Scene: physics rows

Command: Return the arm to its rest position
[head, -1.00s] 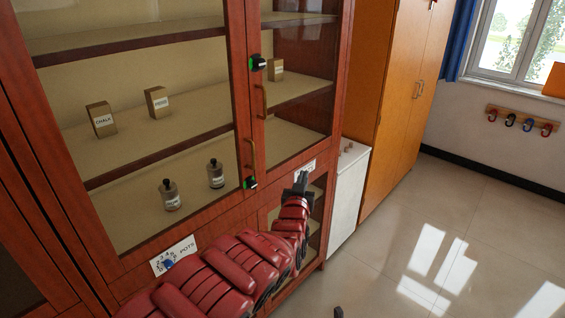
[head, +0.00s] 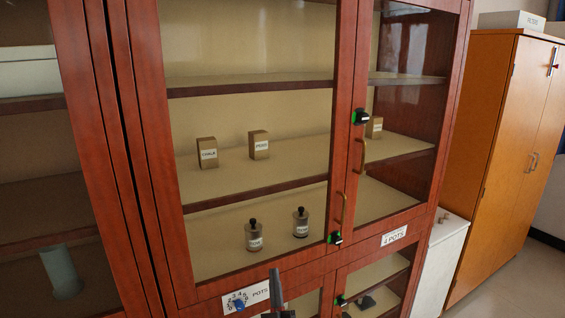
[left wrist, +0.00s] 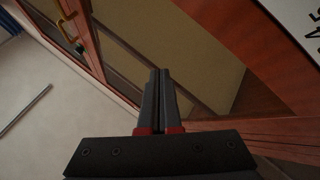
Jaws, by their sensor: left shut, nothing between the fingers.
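My left gripper (head: 277,292) shows at the bottom of the head view, in front of the lower part of the red-brown glass cabinet (head: 150,180). In the left wrist view the gripper (left wrist: 160,75) has its two dark fingers together with nothing between them. The cabinet's lower panel fills the area beyond the fingers there; I cannot tell the exact gap to it. Most of my left arm is out of the head view. My right gripper is not in view.
Behind the glass stand small boxes (head: 207,153) and two dark-capped bottles (head: 301,222). A white low unit (head: 440,262) and an orange cupboard (head: 500,150) stand right. Floor (head: 515,275) shows clear at lower right.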

